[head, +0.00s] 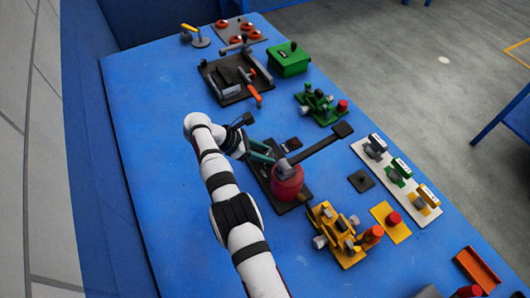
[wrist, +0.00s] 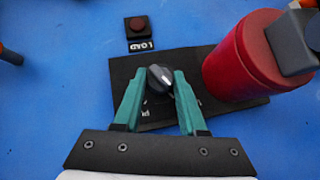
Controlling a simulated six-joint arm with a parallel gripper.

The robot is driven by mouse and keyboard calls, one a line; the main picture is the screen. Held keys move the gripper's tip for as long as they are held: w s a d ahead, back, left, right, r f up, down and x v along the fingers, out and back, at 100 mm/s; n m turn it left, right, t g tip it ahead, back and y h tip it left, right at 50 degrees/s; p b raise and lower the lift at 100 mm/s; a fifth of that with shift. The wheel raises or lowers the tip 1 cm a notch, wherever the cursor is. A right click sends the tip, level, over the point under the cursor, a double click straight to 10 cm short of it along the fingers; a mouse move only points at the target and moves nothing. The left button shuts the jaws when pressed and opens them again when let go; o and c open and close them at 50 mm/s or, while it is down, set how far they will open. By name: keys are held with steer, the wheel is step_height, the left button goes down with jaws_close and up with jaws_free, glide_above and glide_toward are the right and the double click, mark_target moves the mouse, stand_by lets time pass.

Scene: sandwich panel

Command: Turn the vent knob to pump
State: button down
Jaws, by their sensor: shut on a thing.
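The vent knob (wrist: 160,78) is a small dark round knob with a light pointer line, on a black plate (wrist: 125,73) in the wrist view. My gripper (wrist: 160,80) has its two teal fingers on either side of the knob and is shut on it. White markings on the plate beside the knob are partly covered by the fingers, and I cannot read them. In the head view my gripper (head: 262,154) is low over the plate's far left part, and the knob is hidden there.
A red cylinder (wrist: 240,65) stands on the plate just right of my gripper; its dark lever (head: 318,149) reaches right in the head view. A small button block (wrist: 138,25) lies beyond the plate. Yellow (head: 340,235) and green (head: 318,105) devices stand nearby. The table's left side is clear.

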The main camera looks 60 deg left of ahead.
steer(key=shift+c, duration=2.3)
jaws_free()
steer(key=shift+r, duration=0.1)
